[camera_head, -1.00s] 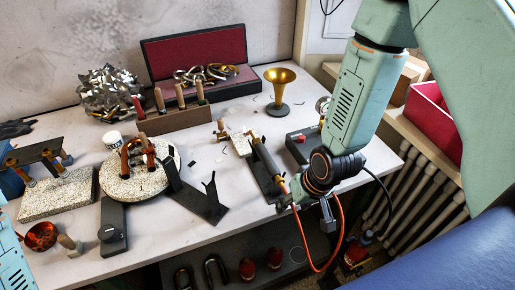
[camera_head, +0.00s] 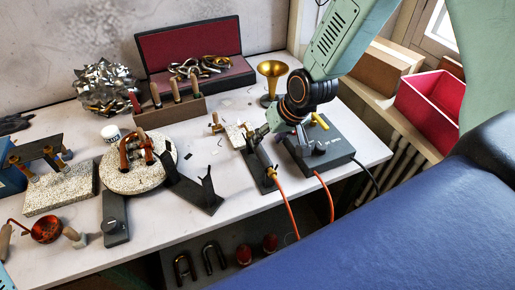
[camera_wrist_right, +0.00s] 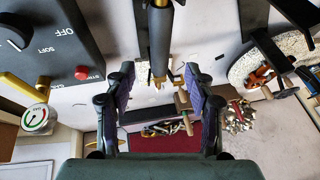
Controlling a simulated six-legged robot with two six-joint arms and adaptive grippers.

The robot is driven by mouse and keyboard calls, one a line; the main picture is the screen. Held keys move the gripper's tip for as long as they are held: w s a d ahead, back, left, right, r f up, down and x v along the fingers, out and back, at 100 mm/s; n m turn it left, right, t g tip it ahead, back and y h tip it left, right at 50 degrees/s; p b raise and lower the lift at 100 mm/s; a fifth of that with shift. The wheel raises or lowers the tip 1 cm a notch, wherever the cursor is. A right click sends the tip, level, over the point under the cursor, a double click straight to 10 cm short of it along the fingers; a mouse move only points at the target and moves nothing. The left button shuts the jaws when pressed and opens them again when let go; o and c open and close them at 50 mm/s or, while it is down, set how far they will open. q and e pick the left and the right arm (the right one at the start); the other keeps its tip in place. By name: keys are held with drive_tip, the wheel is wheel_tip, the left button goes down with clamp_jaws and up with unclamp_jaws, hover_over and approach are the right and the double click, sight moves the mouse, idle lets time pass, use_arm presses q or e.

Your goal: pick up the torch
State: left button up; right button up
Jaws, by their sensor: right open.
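The torch (camera_head: 264,156) is a dark cylinder with brass ends, lying on a dark stand (camera_head: 255,170) in the head view, with an orange hose running from its near end. In the right wrist view the torch (camera_wrist_right: 160,48) comes down from the top edge, lined up with the gap between my fingers. My right gripper (camera_head: 258,135) is over the far part of the torch. In the wrist view my right gripper (camera_wrist_right: 159,74) is open, one finger on each side of the torch's line. I cannot tell whether it touches.
A brass horn bell (camera_head: 272,70) stands behind. A black V-shaped rest (camera_head: 195,192) and a round speckled slab (camera_head: 112,180) are to the left.

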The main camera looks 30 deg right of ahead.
sight(263, 150)
drive_tip(key=x, duration=0.3)
drive_tip(key=shift+a+b, duration=0.15)
drive_tip(key=shift+b, duration=0.25)
drive_tip(key=f, duration=0.3)
drive_tip(key=shift+w+f, duration=0.3)
drive_tip(key=shift+f, duration=0.05)
drive_tip(key=shift+w+a+f, duration=0.15)
drive_tip(key=shift+f, duration=0.15)
drive_tip(key=shift+w+a+f, duration=0.2)
drive_tip(key=shift+w+a, duration=0.05)
drive_tip(key=shift+w, duration=0.05)
drive_tip(key=shift+s+d+r, duration=0.1)
drive_tip(key=shift+s+d, duration=0.1)
drive_tip(key=shift+s, duration=0.05)
drive_tip(key=c, duration=0.4)
drive_tip(key=shift+w+a, duration=0.15)
drive_tip(key=shift+w, duration=0.05)
drive_tip(key=c, duration=0.5)
drive_tip(key=shift+s, duration=0.1)
clamp_jaws()
